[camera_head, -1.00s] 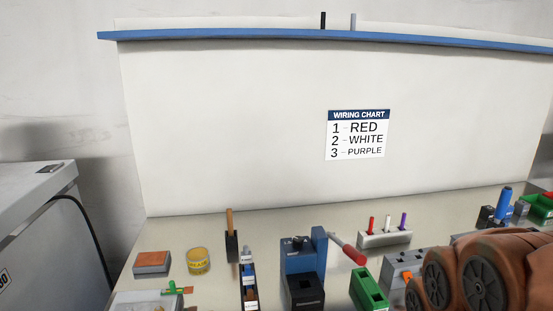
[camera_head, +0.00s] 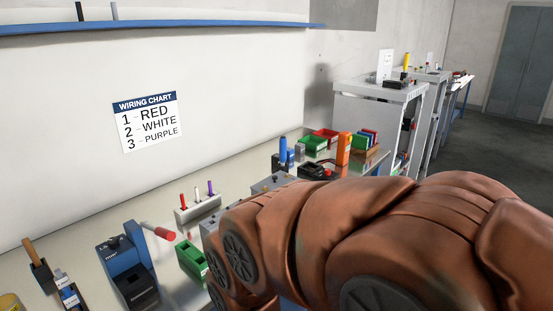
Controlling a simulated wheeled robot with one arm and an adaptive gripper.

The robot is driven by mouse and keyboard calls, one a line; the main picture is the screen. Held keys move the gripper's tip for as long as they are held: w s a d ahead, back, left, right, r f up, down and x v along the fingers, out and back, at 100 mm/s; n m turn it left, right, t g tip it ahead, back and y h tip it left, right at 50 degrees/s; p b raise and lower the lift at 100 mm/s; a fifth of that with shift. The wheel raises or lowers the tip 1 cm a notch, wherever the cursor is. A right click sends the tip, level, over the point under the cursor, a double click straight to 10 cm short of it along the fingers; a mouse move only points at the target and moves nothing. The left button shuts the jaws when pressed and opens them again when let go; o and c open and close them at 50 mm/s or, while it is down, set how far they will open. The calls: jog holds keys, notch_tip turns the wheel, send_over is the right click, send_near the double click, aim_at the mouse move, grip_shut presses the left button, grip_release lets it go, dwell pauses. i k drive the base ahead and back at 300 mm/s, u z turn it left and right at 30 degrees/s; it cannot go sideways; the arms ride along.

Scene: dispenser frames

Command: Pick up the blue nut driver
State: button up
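A blue upright handle (camera_head: 283,149), which looks like the blue nut driver, stands at the back of the bench right of the middle. Its lower end is at a small dark block, and I cannot tell how it is held there. The brown links of my arm fill the lower right and hide part of the bench. My gripper is not in view, so its place relative to the blue handle does not show.
Red and green bins and an orange box (camera_head: 343,149) stand farther right. Other benches lie beyond.

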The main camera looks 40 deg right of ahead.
aim_at(282, 140)
jog(key=u, duration=0.8)
jog(key=k, duration=0.1)
jog(key=z, duration=1.2)
jog(key=i, duration=0.25)
jog(key=z, duration=1.95)
jog(key=i, duration=0.4)
jog(key=u, duration=2.1)
jog(key=i, duration=0.35)
jog(key=z, duration=0.1)
